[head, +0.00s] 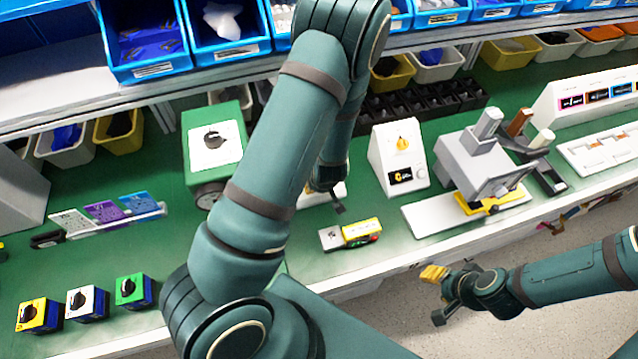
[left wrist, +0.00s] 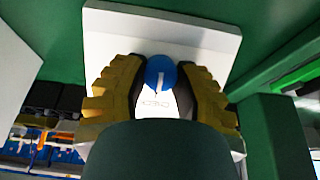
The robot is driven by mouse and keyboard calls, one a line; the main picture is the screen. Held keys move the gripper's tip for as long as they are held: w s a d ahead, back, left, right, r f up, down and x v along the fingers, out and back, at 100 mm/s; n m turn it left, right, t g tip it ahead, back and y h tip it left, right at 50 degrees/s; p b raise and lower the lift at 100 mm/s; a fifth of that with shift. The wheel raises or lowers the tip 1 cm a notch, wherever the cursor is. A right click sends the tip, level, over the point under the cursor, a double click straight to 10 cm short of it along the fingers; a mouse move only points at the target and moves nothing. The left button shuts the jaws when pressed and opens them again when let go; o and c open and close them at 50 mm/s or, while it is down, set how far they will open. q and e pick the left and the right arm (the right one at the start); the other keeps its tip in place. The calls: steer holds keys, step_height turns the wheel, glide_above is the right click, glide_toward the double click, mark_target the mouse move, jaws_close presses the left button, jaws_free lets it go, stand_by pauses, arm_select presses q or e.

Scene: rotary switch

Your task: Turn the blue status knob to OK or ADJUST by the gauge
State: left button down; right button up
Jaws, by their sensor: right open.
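The blue knob (left wrist: 161,73) is on a white panel (left wrist: 215,38) in the left wrist view. Its white pointer mark runs down the picture, toward small dark lettering that I cannot read surely. The yellow fingers of my left gripper (left wrist: 161,80) stand on both sides of the knob, and their dark pads meet its edges. In the head view my left arm hides the knob and most of the left gripper. My right gripper (head: 437,296) is open and empty over the floor, in front of the bench edge.
A green box with a black dial (head: 212,140) stands left of my left arm. Yellow (head: 36,315), white and green small switch boxes sit at the front left. A white unit with an orange knob (head: 402,142) and a grey press (head: 478,165) stand to the right.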

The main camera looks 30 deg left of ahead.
arm_select(q)
steer(key=shift+r+m+p, duration=0.1)
steer(key=shift+m+p, duration=0.4)
steer(key=shift+p, duration=0.2)
steer(key=m+y+p, duration=0.1)
steer(key=m+p, duration=0.1)
steer(key=p, duration=0.1)
steer(key=shift+d+m+g, duration=0.1)
steer(key=shift+m+g, duration=0.2)
steer(key=shift+m, duration=0.1)
steer(key=shift+w+m+y+p, duration=0.1)
steer(key=shift+m+y+p, duration=0.4)
steer(key=shift+m, duration=0.7)
steer(key=shift+m+g, duration=0.3)
steer(key=shift+m, duration=0.8)
steer(key=shift+d+f+m+y, duration=0.15)
steer(key=shift+m+y, duration=0.45)
steer(key=shift+m, duration=0.7)
steer(key=c, duration=0.6)
jaws_free()
steer(key=shift+f, duration=0.1)
steer(key=shift+c, duration=0.2)
